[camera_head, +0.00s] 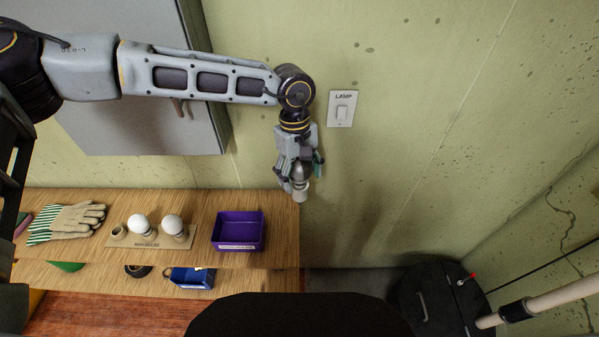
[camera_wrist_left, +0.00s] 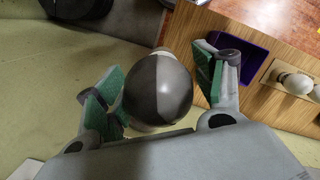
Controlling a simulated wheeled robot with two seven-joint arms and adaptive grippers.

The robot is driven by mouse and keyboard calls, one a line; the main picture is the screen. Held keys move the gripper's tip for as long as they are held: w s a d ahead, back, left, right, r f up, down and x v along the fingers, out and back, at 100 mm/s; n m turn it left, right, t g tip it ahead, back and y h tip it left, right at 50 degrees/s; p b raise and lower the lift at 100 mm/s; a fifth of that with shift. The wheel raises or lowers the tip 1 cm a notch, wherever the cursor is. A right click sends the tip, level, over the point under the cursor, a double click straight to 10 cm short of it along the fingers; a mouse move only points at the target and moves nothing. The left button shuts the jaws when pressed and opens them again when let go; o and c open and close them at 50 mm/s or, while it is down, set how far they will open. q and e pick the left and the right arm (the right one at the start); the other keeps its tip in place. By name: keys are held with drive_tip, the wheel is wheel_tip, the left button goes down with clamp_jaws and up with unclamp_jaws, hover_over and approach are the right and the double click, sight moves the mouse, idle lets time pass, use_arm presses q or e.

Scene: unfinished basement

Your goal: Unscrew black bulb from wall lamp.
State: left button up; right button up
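A dark grey-black bulb (camera_wrist_left: 158,90) fills the space between the fingers in the left wrist view, its round end facing the camera. My left gripper (camera_head: 300,172) points down in front of the wall, right of the cabinet. Its green-padded fingers (camera_wrist_left: 160,82) stand on either side of the bulb, with narrow gaps visible, so they look open around it. In the head view the bulb (camera_head: 300,172) shows between the fingers, above a pale socket-like piece (camera_head: 300,194). The rest of the lamp is hidden. My right gripper is not in view.
A wall switch marked LAMP (camera_head: 342,108) is right of the gripper. A wooden shelf (camera_head: 280,225) at lower left bears gloves (camera_head: 70,221), a holder with two white bulbs (camera_head: 150,241) and a purple bin (camera_head: 238,229). A grey cabinet (camera_head: 135,130) hangs behind my arm.

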use_arm(q)
drive_tip(key=c, duration=0.8)
drive_tip(key=shift+o, duration=0.2)
drive_tip(key=shift+n+b, duration=1.55)
drive_tip(key=shift+n, duration=0.05)
drive_tip(key=shift+n, duration=0.3)
drive_tip(key=shift+n+t+b, duration=0.3)
drive_tip(key=shift+n+b, duration=1)
drive_tip(key=shift+b, duration=0.2)
drive_tip(key=shift+n+h+b, duration=0.3)
drive_tip(key=shift+n+b, duration=0.05)
drive_tip(key=shift+n, duration=0.05)
drive_tip(key=shift+n+b, duration=0.7)
drive_tip(key=shift+b, duration=0.05)
